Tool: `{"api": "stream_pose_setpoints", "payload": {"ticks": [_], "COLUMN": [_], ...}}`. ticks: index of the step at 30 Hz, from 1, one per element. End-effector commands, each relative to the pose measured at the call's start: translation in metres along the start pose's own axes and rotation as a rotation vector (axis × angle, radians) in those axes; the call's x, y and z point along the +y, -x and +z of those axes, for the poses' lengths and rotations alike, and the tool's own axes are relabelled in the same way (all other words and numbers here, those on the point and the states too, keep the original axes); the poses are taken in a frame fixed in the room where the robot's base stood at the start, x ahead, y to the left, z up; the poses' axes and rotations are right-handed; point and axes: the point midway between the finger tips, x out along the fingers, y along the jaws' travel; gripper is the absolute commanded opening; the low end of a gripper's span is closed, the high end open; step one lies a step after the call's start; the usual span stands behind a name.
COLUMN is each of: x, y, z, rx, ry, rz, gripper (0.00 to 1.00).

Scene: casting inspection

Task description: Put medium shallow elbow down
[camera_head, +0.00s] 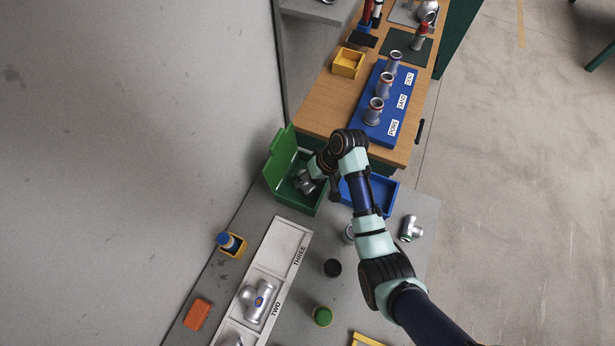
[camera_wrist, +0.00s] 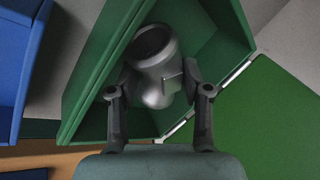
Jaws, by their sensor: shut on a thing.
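A grey metal pipe elbow (camera_wrist: 153,58) with a dark round opening is between the two fingers of my gripper (camera_wrist: 158,84) in the wrist view. My gripper is shut on it. The elbow is over or inside the green box (camera_wrist: 88,75), whose walls surround it in that view; whether it touches the floor of the box I cannot tell. In the head view the elbow (camera_head: 305,183) shows as a grey shape within the green box (camera_head: 285,197), with my gripper (camera_head: 317,172) at its right, partly hidden by my wrist.
A blue bin (camera_head: 388,204) stands right of the green box, partly behind my arm. A tee fitting (camera_head: 411,229) stands on the grey table at right. Another fitting (camera_head: 257,300) lies in the white numbered tray (camera_head: 290,236). A wooden bench (camera_head: 318,112) is beyond.

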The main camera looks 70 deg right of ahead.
Motion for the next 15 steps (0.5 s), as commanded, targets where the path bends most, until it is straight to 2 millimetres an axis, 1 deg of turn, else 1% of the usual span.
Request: {"api": "stream_pose_setpoints", "payload": {"ticks": [4, 8, 9, 11, 12, 13, 15], "x": [-0.0010, 0.0004, 0.0004, 0.0004, 0.0004, 0.0004, 0.0003], "y": [0.0020, -0.0010, -0.0009, -0.0009, -0.0008, -0.0008, -0.0008], "z": [-0.0011, -0.0007, -0.0004, -0.0004, -0.0004, -0.0004, -0.0004], "rx": [0.002, 0.002, 0.002, 0.001, 0.001, 0.001, 0.001], "ry": [0.001, 0.001, 0.001, 0.000, 0.000, 0.000, 0.000], "rz": [0.000, 0.000, 0.000, 0.000, 0.000, 0.000, 0.000], "gripper": [0.00, 0.00, 0.55, 0.65, 0.72, 0.74, 0.74]}}
